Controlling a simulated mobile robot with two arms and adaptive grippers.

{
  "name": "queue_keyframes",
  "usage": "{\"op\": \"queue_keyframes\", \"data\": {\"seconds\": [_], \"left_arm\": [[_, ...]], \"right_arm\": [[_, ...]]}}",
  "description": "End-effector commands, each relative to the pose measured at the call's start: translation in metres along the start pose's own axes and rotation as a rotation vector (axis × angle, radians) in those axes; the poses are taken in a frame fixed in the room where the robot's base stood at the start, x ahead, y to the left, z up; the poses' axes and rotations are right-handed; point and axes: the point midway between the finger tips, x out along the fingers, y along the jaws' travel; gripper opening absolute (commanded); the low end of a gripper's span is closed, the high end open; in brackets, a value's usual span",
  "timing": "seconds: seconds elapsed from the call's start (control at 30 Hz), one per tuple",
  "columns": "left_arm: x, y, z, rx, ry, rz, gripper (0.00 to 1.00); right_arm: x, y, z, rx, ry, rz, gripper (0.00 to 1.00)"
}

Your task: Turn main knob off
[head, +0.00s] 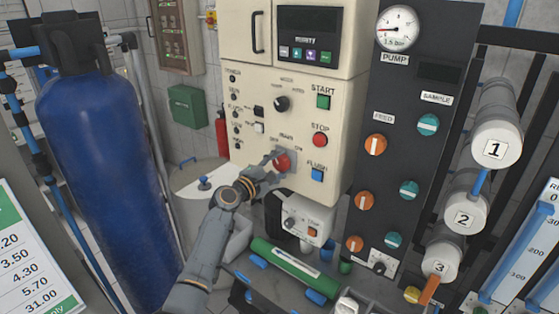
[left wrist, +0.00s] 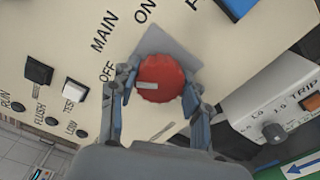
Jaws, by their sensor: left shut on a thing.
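The red round main knob (head: 282,161) sits low on the cream control panel (head: 330,95). In the left wrist view the knob (left wrist: 165,75) is on a grey square plate, with "MAIN", "ON" and "OFF" printed around it. Its pale mark lies on the left half of the knob, the side of the "OFF" label. My left gripper (head: 272,168) is at the knob, and its two fingers (left wrist: 160,98) are shut on it from either side. The fingers hide part of the plate. My right gripper is not seen.
A blue "FLUSH" button (head: 317,175) and red "STOP" button (head: 320,140) are close right of the knob. A small trip box (head: 303,222) projects below. A blue tank (head: 105,160) stands left, and a dark panel of orange and teal valves (head: 412,155) right.

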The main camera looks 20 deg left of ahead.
Motion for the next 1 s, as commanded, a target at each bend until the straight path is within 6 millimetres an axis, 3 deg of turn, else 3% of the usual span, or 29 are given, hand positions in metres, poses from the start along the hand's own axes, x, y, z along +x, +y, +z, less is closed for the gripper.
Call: {"op": "queue_keyframes", "data": {"seconds": [0.4,1.0], "left_arm": [[0.000,0.000,0.000,-0.215,0.001,-0.001,0.16],[0.000,-0.001,-0.001,-0.255,0.001,-0.001,0.16]], "right_arm": [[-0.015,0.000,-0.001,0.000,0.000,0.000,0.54],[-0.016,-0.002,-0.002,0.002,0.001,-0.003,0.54]]}}
